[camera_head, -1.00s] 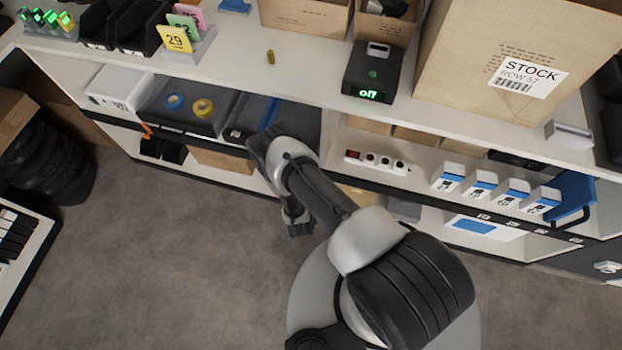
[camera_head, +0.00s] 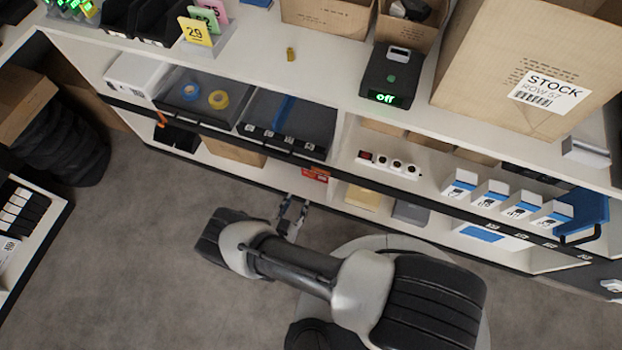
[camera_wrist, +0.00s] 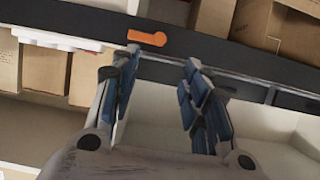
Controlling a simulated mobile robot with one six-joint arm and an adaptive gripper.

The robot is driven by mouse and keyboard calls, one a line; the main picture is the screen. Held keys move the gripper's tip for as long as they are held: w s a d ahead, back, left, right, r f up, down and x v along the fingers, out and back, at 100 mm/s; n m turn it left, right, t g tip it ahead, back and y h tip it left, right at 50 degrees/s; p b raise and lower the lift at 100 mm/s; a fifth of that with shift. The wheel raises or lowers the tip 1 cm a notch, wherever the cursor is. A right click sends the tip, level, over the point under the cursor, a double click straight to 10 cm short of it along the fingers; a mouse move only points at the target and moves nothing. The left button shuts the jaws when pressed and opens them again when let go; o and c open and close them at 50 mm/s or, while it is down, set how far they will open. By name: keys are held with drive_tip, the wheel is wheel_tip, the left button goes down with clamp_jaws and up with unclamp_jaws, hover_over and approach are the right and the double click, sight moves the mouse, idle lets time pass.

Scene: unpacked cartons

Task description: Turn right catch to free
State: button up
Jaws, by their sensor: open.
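An orange catch (camera_wrist: 147,38) sits on a dark rail in the wrist view, lying nearly level with a slight tilt. It is beyond my fingertips and a little left of the gap between them, apart from both. My gripper (camera_wrist: 160,88) is open and empty. In the head view my gripper (camera_head: 293,210) hangs in front of the lower shelf, below the dark rail. Another view of an orange catch (camera_head: 160,118) is at the left end of that rail; I cannot tell whether it is the same one.
Grey trays (camera_head: 205,97) with tape rolls lie left under the counter. A power strip (camera_head: 388,164) and several small white boxes (camera_head: 490,193) stand on the shelf to the right. A red label (camera_head: 316,174) shows near my gripper.

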sight(311, 176)
drive_tip(key=b+x, duration=0.3)
drive_tip(key=x, duration=1.1)
drive_tip(key=shift+w+d+f+b, duration=0.1)
drive_tip(key=shift+w+f+b, duration=0.15)
drive_tip(key=shift+b, duration=0.15)
drive_tip(key=shift+c, duration=0.3)
clamp_jaws()
